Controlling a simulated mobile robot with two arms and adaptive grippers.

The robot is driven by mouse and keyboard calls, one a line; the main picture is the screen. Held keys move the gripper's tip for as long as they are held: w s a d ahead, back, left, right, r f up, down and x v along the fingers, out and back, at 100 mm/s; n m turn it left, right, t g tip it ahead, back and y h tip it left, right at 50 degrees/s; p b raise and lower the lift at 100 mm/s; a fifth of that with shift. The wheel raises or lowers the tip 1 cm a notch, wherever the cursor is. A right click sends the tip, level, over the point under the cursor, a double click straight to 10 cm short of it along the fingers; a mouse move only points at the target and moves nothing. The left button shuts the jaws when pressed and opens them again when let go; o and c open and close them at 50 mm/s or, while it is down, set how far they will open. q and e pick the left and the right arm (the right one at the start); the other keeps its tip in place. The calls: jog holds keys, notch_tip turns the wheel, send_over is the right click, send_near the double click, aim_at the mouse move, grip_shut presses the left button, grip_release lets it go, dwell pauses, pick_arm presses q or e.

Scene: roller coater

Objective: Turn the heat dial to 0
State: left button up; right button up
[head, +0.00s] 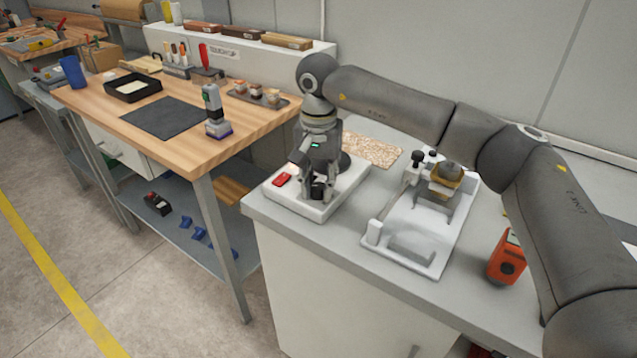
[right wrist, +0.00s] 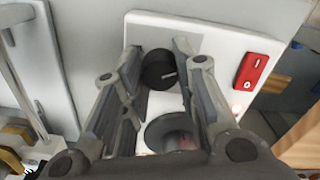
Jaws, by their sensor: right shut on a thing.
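The black heat dial (right wrist: 160,72) is a round knob on a white control box (right wrist: 215,42), with a pale pointer line towards the right in the right wrist view. My right gripper (right wrist: 158,68) is shut on the dial, one finger on each side of it. In the head view the right gripper (head: 317,184) reaches down over the dial (head: 318,191) on the white box (head: 308,208), partly hiding it. Any scale marks around the dial are too small or hidden to read. My left gripper is not in view.
A red switch (right wrist: 252,72) sits beside the dial, and a round dark-rimmed part (right wrist: 172,132) is between the fingers. A white tray-like fixture (head: 405,253) and an orange device (head: 507,258) stand to the right. A wooden workbench (head: 190,152) is to the left.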

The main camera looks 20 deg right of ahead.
aim_at(319, 186)
jog(key=shift+n, duration=0.3)
jog(key=o, duration=1.1)
jog(key=shift+c, duration=0.2)
jog(key=shift+r, duration=0.1)
notch_tip(319, 186, up, 12)
